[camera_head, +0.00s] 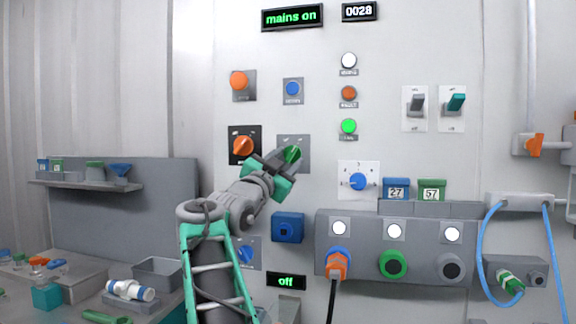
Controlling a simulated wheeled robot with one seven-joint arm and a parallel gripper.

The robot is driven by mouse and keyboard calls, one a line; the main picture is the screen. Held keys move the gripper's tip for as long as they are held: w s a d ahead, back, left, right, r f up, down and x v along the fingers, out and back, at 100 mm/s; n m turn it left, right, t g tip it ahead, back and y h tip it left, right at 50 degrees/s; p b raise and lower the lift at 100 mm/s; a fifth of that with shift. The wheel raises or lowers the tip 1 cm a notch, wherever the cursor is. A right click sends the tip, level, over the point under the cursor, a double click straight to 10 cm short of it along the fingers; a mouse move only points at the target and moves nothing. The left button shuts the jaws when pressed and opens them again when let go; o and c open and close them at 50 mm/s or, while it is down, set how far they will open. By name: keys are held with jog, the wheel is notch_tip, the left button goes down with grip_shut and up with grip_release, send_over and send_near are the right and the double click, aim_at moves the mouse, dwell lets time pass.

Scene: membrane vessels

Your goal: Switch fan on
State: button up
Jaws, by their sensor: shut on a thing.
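My gripper (278,170) reaches up to the wall panel and is shut on a green knob (293,154). The knob sits on a grey plate (285,140), and my gripper hides part of both. The plate's lettering is too small to read, so I cannot tell if it names the fan. A small display (286,281) low on the panel reads "off" in green. Another display (292,17) at the top reads "mains on".
An orange rotary switch (243,146) is close left of my gripper. A blue knob (357,181) and two toggle switches (416,103) are to the right. A blue box (288,228) juts out below. A socket unit (366,276) with a plugged cable is lower right.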

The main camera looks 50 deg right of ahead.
jog(key=shift+w+f, duration=0.1)
dwell(0.3)
jog(key=o, duration=1.3)
jog(key=shift+o, duration=0.2)
jog(key=shift+a, duration=0.1)
jog(key=b+v, duration=0.1)
jog(key=v, duration=0.6)
jog(key=shift+a, duration=0.25)
